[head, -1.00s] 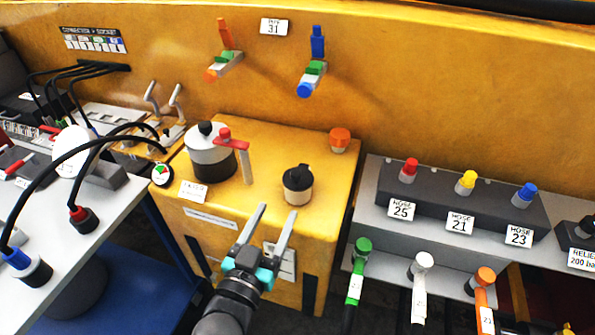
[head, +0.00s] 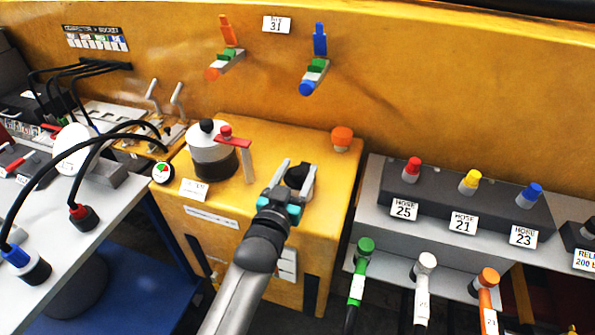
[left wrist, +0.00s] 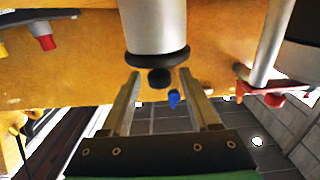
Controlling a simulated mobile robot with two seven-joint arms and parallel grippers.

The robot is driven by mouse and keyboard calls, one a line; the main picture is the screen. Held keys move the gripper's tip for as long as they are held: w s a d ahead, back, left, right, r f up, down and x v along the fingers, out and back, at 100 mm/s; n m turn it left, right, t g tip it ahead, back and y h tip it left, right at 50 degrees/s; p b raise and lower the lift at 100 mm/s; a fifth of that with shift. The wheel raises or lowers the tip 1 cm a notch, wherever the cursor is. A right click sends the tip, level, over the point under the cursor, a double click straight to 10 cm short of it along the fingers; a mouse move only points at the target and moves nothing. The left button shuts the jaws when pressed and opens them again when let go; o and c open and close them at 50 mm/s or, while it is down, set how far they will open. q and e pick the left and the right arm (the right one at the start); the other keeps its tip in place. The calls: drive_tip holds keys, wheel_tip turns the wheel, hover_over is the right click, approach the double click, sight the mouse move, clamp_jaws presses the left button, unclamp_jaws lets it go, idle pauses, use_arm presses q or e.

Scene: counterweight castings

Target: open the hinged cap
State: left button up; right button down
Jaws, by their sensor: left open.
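The black cap (head: 297,176) sits on a short pale filler neck on top of the yellow housing. It looks closed, but my gripper hides most of it and the neck in the head view. My left gripper (head: 296,167) is open, with a finger on either side of the cap. In the left wrist view, the cap's black rim (left wrist: 158,59) and knob (left wrist: 159,79) lie just beyond and between the open fingertips, below the pale neck (left wrist: 152,25). I cannot tell whether a finger touches it. My right gripper is not in view.
A white canister (head: 210,162) with a black knob and a red lever (head: 234,142) on a post stands left of the cap. An orange knob (head: 341,138) is behind right. Hose couplings line the grey block (head: 450,205) at right.

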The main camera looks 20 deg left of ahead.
use_arm(q)
drive_tip(key=shift+w, duration=0.1)
clamp_jaws()
idle(0.5)
idle(0.9)
